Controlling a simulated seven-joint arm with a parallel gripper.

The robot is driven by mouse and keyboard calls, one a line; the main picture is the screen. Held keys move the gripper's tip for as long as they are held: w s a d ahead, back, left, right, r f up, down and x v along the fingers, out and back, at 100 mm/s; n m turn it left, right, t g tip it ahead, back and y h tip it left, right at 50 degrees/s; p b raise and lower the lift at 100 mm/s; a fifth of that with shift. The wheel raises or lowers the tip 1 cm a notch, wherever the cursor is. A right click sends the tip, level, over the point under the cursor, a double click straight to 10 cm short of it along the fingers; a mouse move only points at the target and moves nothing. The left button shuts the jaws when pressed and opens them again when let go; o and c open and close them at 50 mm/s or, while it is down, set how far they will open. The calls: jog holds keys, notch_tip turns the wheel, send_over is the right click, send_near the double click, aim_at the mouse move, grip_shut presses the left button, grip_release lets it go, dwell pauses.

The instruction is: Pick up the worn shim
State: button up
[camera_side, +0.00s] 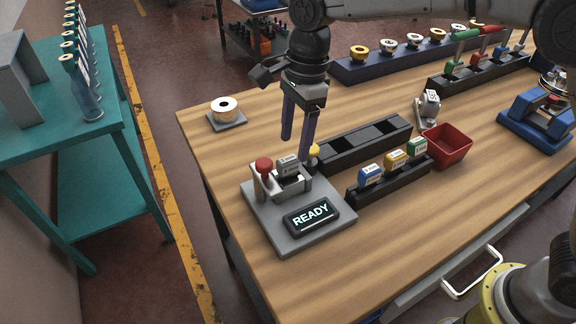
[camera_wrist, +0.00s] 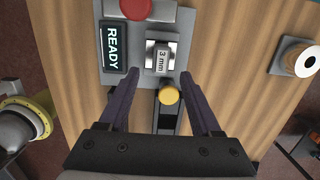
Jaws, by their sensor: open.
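A grey block labelled "3 mm" (camera_side: 288,165) sits upright in the slot of a grey fixture (camera_side: 262,222) with a lit READY display. It appears to be the worn shim, though wear is too small to see. It also shows in the wrist view (camera_wrist: 162,58), just ahead of the fingertips and between their lines. My gripper (camera_side: 295,148) is open and empty, pointing down above the fixture, close to the block. In the wrist view the gripper (camera_wrist: 172,78) has its two dark fingers spread wide, with a yellow knob (camera_wrist: 169,96) visible between them.
A red knob (camera_side: 263,165) stands left of the block. A black rack (camera_side: 365,193) holds blue, yellow and green labelled blocks. Behind it is a dark slotted tray (camera_side: 345,153). A red bin (camera_side: 462,141) stands to the right. A white-and-tan roll (camera_side: 225,105) sits at the left edge.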

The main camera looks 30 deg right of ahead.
aim_at(288, 159)
jog(key=shift+a+f, duration=0.25)
jog(key=shift+f, duration=0.65)
jog(key=shift+a+f, duration=0.25)
jog(key=shift+f, duration=0.6)
jog(key=shift+a+f, duration=0.25)
jog(key=shift+f, duration=0.65)
jog(key=shift+c, duration=0.2)
grip_shut()
